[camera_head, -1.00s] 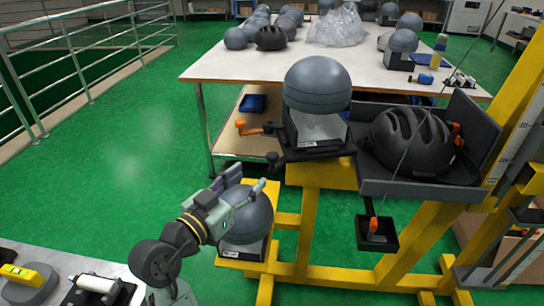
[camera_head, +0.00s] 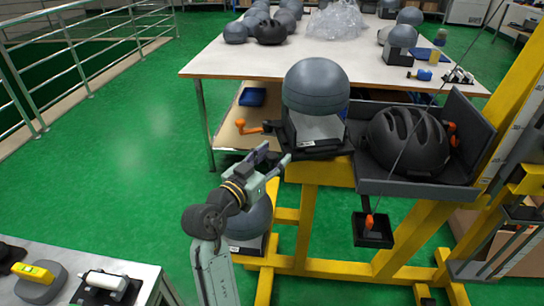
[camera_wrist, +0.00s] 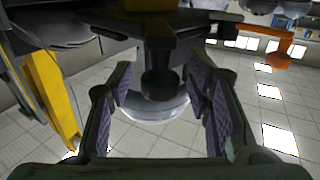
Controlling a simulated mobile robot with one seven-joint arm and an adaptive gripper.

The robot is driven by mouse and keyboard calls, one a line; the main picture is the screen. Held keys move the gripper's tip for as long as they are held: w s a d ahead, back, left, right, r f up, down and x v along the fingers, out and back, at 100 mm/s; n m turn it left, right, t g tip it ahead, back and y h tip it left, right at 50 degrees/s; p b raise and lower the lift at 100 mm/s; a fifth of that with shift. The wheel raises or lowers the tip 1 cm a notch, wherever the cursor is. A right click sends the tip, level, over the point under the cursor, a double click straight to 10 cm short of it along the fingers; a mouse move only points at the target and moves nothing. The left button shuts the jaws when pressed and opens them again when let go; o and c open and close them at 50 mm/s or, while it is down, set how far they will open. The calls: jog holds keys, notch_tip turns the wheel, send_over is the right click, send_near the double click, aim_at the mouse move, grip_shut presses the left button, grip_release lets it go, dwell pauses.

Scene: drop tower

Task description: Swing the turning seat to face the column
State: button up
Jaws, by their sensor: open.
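The turning seat (camera_head: 316,150) is a black base at the top of the yellow stand. It carries a grey dome headform (camera_head: 315,85) on a grey block. An orange-tipped handle (camera_head: 250,127) sticks out to its left; it also shows in the wrist view (camera_wrist: 272,48). The yellow column (camera_head: 512,105) slants up at the right. My gripper (camera_head: 275,160) is open just below and left of the seat. In the wrist view, my open gripper (camera_wrist: 165,95) has a dark rounded part beneath the seat between or beyond its purple pads; contact cannot be told.
A black helmet (camera_head: 405,140) lies in a dark angled cradle (camera_head: 430,188) right of the seat. A small black tray (camera_head: 373,238) hangs below. Another grey dome (camera_head: 252,217) stands behind my arm. A white table (camera_head: 225,65) stands behind. Green floor is clear at left.

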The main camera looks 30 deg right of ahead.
jog(key=shift+c, duration=0.5)
grip_shut()
